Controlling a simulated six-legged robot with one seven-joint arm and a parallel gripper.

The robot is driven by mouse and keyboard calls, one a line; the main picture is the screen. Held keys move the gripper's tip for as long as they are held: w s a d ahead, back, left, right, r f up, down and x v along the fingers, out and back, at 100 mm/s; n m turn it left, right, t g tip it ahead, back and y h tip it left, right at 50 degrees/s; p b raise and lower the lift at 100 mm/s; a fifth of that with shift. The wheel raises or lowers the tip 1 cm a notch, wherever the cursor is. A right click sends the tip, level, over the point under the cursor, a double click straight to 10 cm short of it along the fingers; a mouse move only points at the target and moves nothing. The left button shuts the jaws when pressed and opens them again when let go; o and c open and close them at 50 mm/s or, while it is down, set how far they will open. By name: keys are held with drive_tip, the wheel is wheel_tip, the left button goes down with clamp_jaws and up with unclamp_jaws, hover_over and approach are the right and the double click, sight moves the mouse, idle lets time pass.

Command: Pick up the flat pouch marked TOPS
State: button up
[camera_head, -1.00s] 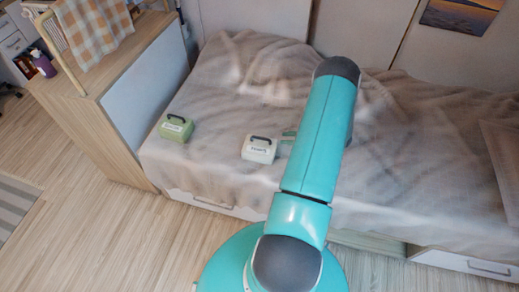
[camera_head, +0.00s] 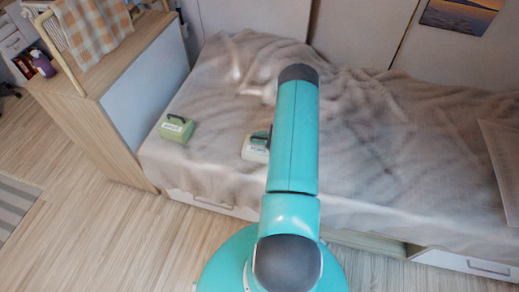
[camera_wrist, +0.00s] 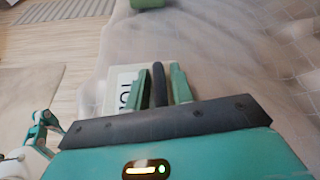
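A pale pouch (camera_head: 250,154) with a dark handle lies on the bed, partly hidden behind my arm in the head view. In the wrist view the pale pouch (camera_wrist: 116,74) shows a white label; only its first letters, like "TO", can be read. My gripper (camera_wrist: 160,80) is over this pouch. Its two green fingers are apart, one on each side of the dark handle, with small gaps still visible. The pouch rests on the blanket.
A green pouch (camera_head: 176,130) with a dark handle and white label lies to the left on the bed (camera_head: 390,140). A wooden cabinet (camera_head: 100,95) stands at the bed's left end. The blanket to the right is clear.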

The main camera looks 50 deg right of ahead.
clamp_jaws()
